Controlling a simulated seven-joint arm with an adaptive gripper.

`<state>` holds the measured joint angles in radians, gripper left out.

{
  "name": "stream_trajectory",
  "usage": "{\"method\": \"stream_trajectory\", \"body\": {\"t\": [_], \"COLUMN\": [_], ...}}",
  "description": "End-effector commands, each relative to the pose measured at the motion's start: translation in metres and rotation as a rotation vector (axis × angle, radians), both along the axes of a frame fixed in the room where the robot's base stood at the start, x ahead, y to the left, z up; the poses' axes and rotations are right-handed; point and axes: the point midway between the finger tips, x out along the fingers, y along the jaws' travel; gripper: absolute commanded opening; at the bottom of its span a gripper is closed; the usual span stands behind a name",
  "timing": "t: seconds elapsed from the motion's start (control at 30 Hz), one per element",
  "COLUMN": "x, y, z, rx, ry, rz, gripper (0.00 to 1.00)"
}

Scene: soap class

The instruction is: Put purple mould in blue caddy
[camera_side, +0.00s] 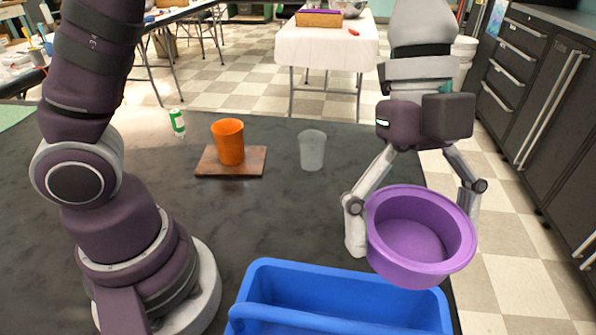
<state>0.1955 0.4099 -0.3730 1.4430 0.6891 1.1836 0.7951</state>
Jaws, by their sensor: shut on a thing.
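The purple mould (415,232) is a round, wide-rimmed bowl shape, tilted so its hollow inside faces the camera. My gripper (413,215) has its two fingers on either side of the mould and is shut on it. The mould is held up at the right, and in the picture it overlaps the far right edge of the blue caddy. The blue caddy (345,277) stands at the front of the dark table, with its lower part cut off by the picture edge. The mould hides part of the right finger.
An orange cup (228,142) stands on a wooden board (200,168) at the back. A frosted cup (312,150) stands right of it, and a small green-and-white bottle (177,122) stands at the back left. The dark tabletop (270,220) between cups and caddy is clear.

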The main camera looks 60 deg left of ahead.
Motion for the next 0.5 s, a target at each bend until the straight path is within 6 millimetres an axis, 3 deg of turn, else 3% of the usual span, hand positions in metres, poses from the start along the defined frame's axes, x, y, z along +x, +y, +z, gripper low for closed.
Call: {"method": "stream_trajectory", "body": {"t": [0.1,0.2,0.5], "x": [-0.038,-0.056,-0.061], "y": [-0.002,-0.001,-0.001], "z": [0.017,0.019,-0.036], "rx": [0.001,0.001,0.001], "ry": [-0.004,0.002,0.008], "rz": [-0.11,-0.16,-0.172], "gripper": [0.52,0.52,0.52]}}
